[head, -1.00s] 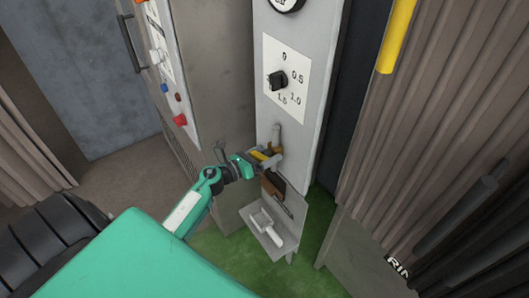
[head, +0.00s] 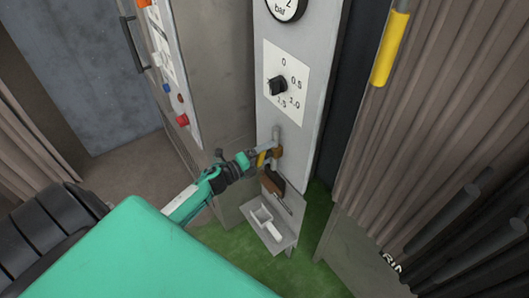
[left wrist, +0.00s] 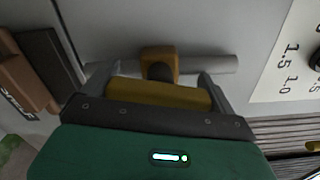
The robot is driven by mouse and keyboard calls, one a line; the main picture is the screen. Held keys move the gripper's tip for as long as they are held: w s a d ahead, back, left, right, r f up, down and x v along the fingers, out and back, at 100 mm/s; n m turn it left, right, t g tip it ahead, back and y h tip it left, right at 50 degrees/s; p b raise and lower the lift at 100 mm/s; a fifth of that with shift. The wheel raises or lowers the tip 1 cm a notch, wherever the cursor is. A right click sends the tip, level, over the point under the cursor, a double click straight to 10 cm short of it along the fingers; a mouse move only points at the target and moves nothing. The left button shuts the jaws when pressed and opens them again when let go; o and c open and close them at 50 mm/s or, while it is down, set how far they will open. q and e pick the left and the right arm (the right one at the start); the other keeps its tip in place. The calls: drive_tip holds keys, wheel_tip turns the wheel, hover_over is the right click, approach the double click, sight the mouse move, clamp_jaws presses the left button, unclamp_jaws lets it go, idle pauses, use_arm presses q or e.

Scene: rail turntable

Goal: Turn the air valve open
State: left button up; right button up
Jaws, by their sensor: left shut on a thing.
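The air valve has a brown-orange body (head: 277,151) on a grey upright pipe (head: 275,134), low on the pale panel. Its yellow lever (head: 261,158) points outward at the gripper and now looks roughly in line with the pipe. My left gripper (head: 256,161) is shut on the lever. In the left wrist view the yellow lever (left wrist: 160,94) lies between the two fingers, nearly parallel to the pipe (left wrist: 212,64) behind it. The valve body (left wrist: 158,62) shows above the lever. My right gripper is not in view.
Above the valve are a dial knob (head: 278,85) and a gauge (head: 286,6). Below is a small shelf (head: 284,241) with a white scoop (head: 266,222) and a brown object (head: 272,182). A cabinet with buttons (head: 182,119) stands left; ribbed curtain right.

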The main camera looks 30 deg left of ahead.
use_arm(q)
drive_tip(key=shift+r+n, duration=0.1)
drive_tip(key=shift+n, duration=0.6)
drive_tip(key=shift+n+p, duration=0.4)
drive_tip(key=shift+n, duration=0.1)
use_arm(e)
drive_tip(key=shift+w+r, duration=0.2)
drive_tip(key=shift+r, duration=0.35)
use_arm(q)
drive_tip(key=shift+n, duration=0.3)
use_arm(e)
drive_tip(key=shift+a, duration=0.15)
use_arm(q)
drive_tip(key=o, duration=0.7)
drive_tip(key=shift+a, duration=0.1)
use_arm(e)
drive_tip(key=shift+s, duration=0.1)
use_arm(q)
drive_tip(key=b+v, duration=0.3)
drive_tip(key=v, duration=1)
drive_tip(key=shift+s, duration=0.35)
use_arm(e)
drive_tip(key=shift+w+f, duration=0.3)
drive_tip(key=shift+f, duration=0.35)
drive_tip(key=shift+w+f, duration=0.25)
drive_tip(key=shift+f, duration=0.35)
